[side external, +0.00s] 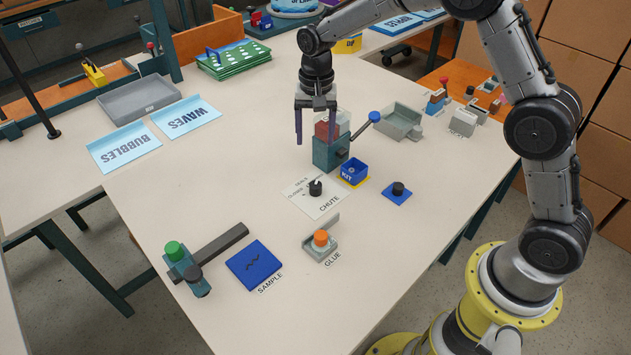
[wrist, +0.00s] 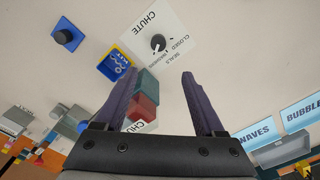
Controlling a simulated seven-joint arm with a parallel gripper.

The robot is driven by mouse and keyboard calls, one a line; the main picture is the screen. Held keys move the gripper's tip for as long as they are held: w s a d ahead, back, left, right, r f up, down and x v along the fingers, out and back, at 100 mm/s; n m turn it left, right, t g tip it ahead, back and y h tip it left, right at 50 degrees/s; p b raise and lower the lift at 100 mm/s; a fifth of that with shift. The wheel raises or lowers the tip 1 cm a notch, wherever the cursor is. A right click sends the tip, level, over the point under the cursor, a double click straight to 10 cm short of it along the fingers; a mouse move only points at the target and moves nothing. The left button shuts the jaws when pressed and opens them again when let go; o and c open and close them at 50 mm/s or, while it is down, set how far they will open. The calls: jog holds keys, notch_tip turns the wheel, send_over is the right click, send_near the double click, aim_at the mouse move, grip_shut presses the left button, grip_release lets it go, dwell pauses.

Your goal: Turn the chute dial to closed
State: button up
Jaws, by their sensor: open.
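The chute dial (side external: 316,187) is a small black knob on a white label plate (side external: 322,206) marked CHUTE, near the middle of the table. In the wrist view the dial (wrist: 158,43) shows a white mark, with the words CLOSED, WASHERS and SEALS printed around it. I cannot tell for sure which word the mark points at. My gripper (side external: 313,139) is open and empty, pointing down above the table behind the dial and beside the chute block. In the wrist view its fingers (wrist: 158,76) are spread apart, with the dial beyond their tips.
The teal chute block (side external: 331,153) with a blue-knobbed lever (side external: 374,117) stands close to my fingers. The blue KIT bin (side external: 354,171) and a black knob on a blue plate (side external: 398,189) are right of the dial. The table left of the dial is clear.

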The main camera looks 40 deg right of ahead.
aim_at(316, 184)
notch_tip(316, 184, down, 15)
jog(key=shift+s+r, duration=0.1)
jog(key=shift+s, duration=0.05)
dwell(0.4)
grip_shut()
dwell(0.3)
